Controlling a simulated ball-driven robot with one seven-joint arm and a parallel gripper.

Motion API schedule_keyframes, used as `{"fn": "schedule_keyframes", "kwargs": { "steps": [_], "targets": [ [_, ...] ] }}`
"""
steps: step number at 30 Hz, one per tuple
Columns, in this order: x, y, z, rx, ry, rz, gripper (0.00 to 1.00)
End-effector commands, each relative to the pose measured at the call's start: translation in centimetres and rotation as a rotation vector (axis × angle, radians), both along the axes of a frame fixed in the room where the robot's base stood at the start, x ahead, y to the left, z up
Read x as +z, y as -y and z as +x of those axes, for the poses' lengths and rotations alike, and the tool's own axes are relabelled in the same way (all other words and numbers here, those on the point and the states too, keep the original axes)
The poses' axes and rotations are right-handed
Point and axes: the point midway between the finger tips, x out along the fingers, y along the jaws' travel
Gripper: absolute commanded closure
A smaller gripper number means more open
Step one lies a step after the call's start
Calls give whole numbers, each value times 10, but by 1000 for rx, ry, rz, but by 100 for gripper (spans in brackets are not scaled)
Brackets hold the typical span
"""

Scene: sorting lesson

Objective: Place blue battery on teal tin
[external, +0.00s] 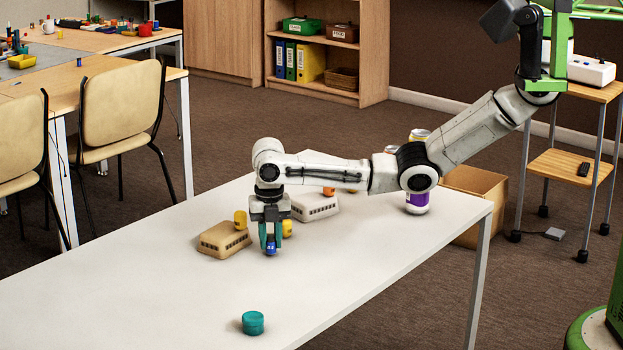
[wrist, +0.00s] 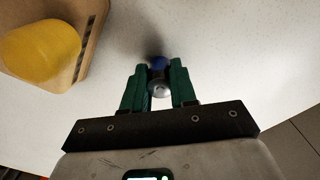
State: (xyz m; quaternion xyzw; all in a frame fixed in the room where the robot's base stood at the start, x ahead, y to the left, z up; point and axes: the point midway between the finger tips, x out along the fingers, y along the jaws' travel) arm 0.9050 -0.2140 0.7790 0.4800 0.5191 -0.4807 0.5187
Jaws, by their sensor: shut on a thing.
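The blue battery (external: 271,249) is between the fingertips of my gripper (external: 270,243), over the white table. In the wrist view the battery (wrist: 158,63) shows its blue body and a silver end between the green fingers of my gripper (wrist: 159,88). My gripper is shut on it. Whether the battery touches the table is hard to tell. The teal tin (external: 253,323) stands upright near the front edge of the table, in front of my gripper and a little to its left. Nothing is on top of it. The tin is not visible in the wrist view.
A beige block (external: 222,240) with a yellow cylinder (external: 240,219) on it is left of my gripper. Another yellow piece (external: 287,228) is just right of it. A pale box (external: 315,207) and a purple-labelled can (external: 417,203) stand farther back. The front-left table (external: 120,300) is clear.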

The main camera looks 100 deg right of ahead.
Motion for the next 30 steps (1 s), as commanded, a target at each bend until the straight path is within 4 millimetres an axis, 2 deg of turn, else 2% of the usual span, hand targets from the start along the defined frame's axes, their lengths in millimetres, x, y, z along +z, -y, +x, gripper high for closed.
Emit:
{"fn": "schedule_keyframes", "kwargs": {
  "steps": [14,15,22,30],
  "targets": [
    [-10,0,0,0,1,0,100],
    [-8,0,0,0,1,0,69],
    [-8,0,0,0,1,0,48],
    [-6,0,0,0,1,-1,48]
  ]
}}
